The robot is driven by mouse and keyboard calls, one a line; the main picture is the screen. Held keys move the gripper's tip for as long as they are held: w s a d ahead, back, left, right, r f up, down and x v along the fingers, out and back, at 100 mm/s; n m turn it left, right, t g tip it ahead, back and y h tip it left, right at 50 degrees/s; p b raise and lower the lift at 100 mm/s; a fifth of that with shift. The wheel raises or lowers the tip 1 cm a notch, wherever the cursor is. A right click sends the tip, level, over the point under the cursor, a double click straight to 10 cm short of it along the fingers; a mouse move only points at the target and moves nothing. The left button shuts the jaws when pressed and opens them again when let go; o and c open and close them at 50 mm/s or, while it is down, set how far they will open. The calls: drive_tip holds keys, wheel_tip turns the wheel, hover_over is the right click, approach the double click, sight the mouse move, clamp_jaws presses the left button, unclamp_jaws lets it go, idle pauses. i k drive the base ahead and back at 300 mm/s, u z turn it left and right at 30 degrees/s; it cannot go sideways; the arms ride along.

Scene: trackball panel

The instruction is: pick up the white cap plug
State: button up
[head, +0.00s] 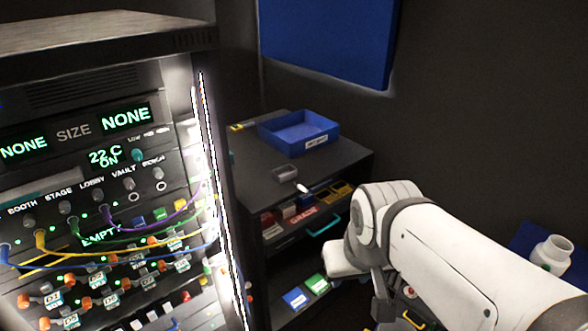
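A small white piece (302,187) lies at the front edge of the dark cabinet top, just right of a small grey tray. It may be the white cap plug, but it is too small to tell. My white arm fills the lower right of the head view. Its far end points down in front of the cabinet's right side, well apart from the white piece.
The dark cabinet (250,165) carries a blue tray (287,143) and the grey tray (285,174). Its open shelf holds several coloured boxes. A tall rack (75,160) with knobs and coloured cables stands close on the left. A white jar (551,254) stands at the far right.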

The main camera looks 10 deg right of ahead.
sight(296, 183)
drive_tip(key=i, duration=0.85)
drive_tip(key=z, duration=1.75)
drive_tip(key=k, duration=1)
drive_tip(key=u, duration=0.45)
drive_tip(key=i, duration=1)
drive_tip(key=u, duration=0.1)
